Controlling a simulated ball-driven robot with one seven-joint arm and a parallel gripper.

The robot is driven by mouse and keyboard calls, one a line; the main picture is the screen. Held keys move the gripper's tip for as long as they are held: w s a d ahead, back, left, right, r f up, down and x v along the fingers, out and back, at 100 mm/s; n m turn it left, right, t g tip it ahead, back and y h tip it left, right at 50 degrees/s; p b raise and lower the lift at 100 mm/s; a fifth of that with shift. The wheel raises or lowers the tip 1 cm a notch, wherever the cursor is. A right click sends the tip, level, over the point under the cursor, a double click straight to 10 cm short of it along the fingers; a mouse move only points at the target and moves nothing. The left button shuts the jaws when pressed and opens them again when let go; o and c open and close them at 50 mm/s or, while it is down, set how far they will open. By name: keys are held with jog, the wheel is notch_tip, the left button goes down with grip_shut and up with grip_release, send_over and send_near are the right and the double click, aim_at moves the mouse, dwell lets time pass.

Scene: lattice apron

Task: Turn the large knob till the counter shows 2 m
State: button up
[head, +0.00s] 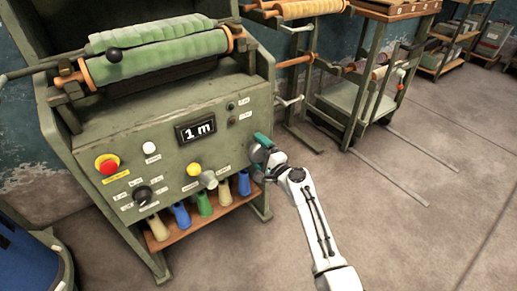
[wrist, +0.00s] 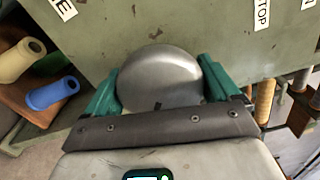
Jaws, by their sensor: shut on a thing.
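The large knob (wrist: 160,78) is a smooth, rounded silver-grey dome on the green machine panel. In the wrist view it sits between the two teal fingers of my gripper (wrist: 160,92), one on each side, and the gripper is shut on it. In the head view my gripper (head: 259,150) is at the lower right of the machine's front and largely hides the knob. The counter (head: 196,131) is a dark display on the panel, up and left of my gripper, and reads 1 m.
The panel also carries a red emergency button (head: 108,165), a white button (head: 150,147), a black knob (head: 143,195), a yellow button (head: 194,169) and a grey knob (head: 209,179). Coloured cones stand on a wooden shelf (head: 183,232) below. Open floor (head: 400,230) lies to the right.

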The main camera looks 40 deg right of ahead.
jog(key=m+p, duration=0.1)
jog(key=m, duration=0.3)
jog(key=shift+m+p, duration=0.3)
jog(key=shift+m, duration=0.1)
jog(key=shift+f, duration=0.1)
jog(key=o, duration=0.8)
jog(key=s+p, duration=0.2)
jog(key=s, duration=0.9)
